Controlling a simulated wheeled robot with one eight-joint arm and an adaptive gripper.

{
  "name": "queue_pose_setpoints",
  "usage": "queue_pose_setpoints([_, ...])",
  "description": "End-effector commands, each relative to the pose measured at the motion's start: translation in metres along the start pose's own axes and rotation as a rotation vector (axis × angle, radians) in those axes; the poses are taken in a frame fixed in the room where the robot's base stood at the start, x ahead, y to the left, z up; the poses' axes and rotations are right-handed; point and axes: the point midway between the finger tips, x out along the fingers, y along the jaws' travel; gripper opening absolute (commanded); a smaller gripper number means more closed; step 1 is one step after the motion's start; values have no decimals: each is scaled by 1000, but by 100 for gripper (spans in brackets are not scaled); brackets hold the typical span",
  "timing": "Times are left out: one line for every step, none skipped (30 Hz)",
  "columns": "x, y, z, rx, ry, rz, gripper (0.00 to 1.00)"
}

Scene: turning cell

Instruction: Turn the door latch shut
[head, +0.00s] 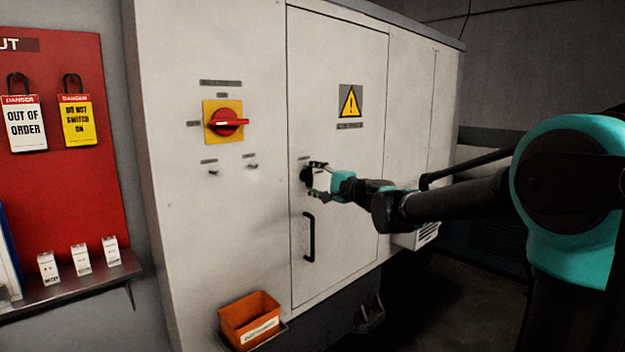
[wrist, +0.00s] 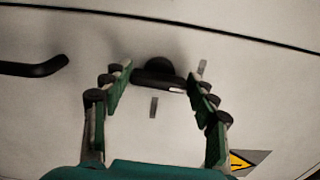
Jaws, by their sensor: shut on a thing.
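The door latch (head: 305,175) is a small black turn knob on the pale cabinet door (head: 345,80), above the black door handle (head: 309,238). My gripper (head: 314,179) reaches it from the right and is shut on it. In the wrist view the latch (wrist: 158,74) shows as a round black knob with a crossbar bearing a white mark near its right end. The gripper's two fingers (wrist: 160,80) stand on either side of the crossbar. The fingers partly hide the latch in the head view.
A red rotary switch (head: 226,122) on a yellow plate and two small hooks (head: 252,166) are left of the door. An orange bin (head: 249,320) sits low in front. A red board (head: 60,190) with tags and a shelf (head: 75,290) is at the left.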

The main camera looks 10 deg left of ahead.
Motion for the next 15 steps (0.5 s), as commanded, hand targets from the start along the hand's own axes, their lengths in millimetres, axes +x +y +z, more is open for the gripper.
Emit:
queue_pose_setpoints([0, 1, 0, -19, -1, 1, 30])
queue_pose_setpoints([0, 1, 0, -30, -1, 1, 30])
queue_pose_setpoints([0, 1, 0, -42, -1, 1, 30])
queue_pose_setpoints([0, 1, 0, -51, -1, 1, 30])
queue_pose_setpoints([0, 1, 0, -58, -1, 1, 30])
queue_pose_setpoints([0, 1, 0, -66, -1, 1, 30])
queue_pose_setpoints([0, 1, 0, -71, -1, 1, 30])
queue_pose_setpoints([0, 1, 0, -76, -1, 1, 30])
queue_pose_setpoints([0, 1, 0, -81, -1, 1, 30])
queue_pose_setpoints([0, 1, 0, -83, -1, 1, 30])
queue_pose_setpoints([0, 1, 0, -85, -1, 1, 30])
queue_pose_setpoints([0, 1, 0, -87, -1, 1, 30])
queue_pose_setpoints([0, 1, 1, -88, -1, 1, 30])
queue_pose_setpoints([0, 1, 1, -88, -1, 1, 30])
queue_pose_setpoints([0, 1, 1, -89, -1, 1, 30])
